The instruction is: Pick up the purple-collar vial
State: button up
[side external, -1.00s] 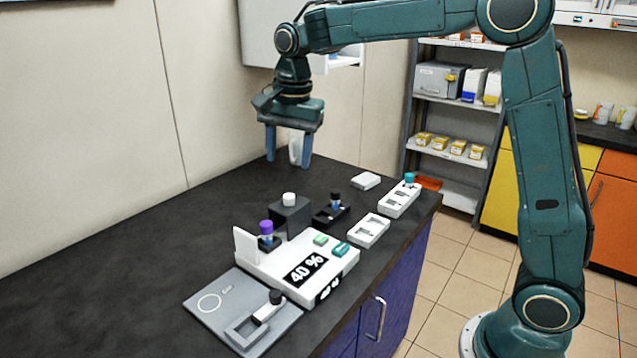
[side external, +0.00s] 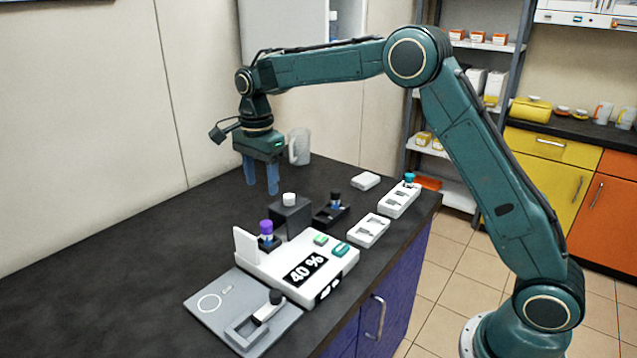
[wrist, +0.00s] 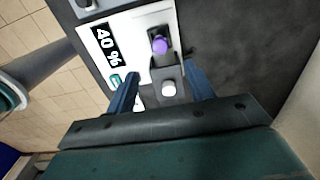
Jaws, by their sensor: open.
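The purple-collar vial (side external: 266,232) stands upright in a dark socket on the white device with a "40 %" display (side external: 306,268). In the wrist view its purple top (wrist: 160,45) lies ahead of the fingertips, between their lines. My gripper (side external: 262,190) is open and empty, its blue fingers pointing down. It is above the bench, behind and higher than the vial, and touches nothing. The wrist view also shows my gripper (wrist: 162,80) with its fingers apart.
A dark block with a white-capped item (side external: 289,200) stands right behind the vial. A black-capped vial (side external: 336,200) sits in a black holder. White racks (side external: 369,231) lie to the right. A grey plate (side external: 208,318) lies in front. The bench's left side is clear.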

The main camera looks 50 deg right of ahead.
aim_at(266, 223)
notch_tip(266, 223, down, 8)
jog(key=shift+r, duration=0.15)
dwell(0.4)
jog(key=shift+f, duration=2.6)
jog(key=c, duration=1)
